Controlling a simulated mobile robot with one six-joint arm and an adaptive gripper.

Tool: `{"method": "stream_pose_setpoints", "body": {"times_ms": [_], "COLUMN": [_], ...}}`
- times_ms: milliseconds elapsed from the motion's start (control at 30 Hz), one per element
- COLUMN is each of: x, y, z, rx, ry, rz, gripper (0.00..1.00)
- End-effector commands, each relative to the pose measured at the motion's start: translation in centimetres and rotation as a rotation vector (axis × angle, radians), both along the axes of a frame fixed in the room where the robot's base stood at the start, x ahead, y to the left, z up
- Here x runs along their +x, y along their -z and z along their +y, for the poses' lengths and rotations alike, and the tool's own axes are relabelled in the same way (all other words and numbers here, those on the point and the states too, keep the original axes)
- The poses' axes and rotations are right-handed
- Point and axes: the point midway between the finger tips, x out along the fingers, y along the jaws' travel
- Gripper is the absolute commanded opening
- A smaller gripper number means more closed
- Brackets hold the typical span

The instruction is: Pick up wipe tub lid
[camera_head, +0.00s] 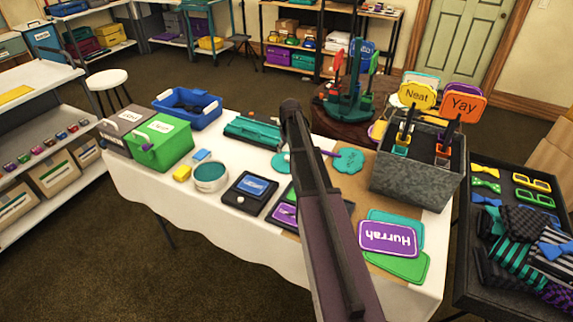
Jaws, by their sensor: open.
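A round teal disc (281,162), which looks like the wipe tub lid, lies flat on the white-covered table (150,190). My arm crosses in front of its right part. My dark arm rises from the bottom edge across the middle of the table. My gripper's fingers cannot be made out; they are outside the picture or hidden behind the arm.
A green box (163,140), a blue bin (187,108) and a teal tray (252,131) stand around the tub. A dark scale-like device (250,193) sits in front. A metal bin (416,166) of signs and a "Hurrah" sign (387,239) are at the right.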

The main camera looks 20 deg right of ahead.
Motion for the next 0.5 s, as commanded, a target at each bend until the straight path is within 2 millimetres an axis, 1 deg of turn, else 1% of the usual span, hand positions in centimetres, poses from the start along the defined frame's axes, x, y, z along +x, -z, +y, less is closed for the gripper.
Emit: {"method": "stream_pose_setpoints", "body": {"times_ms": [267, 500], "x": [0.0, 0.2], "y": [0.2, 1.5], "z": [0.0, 0.0], "rx": [0.000, 0.000], "ry": [-0.001, -0.001], "rz": [0.000, 0.000], "gripper": [0.75, 0.75]}}
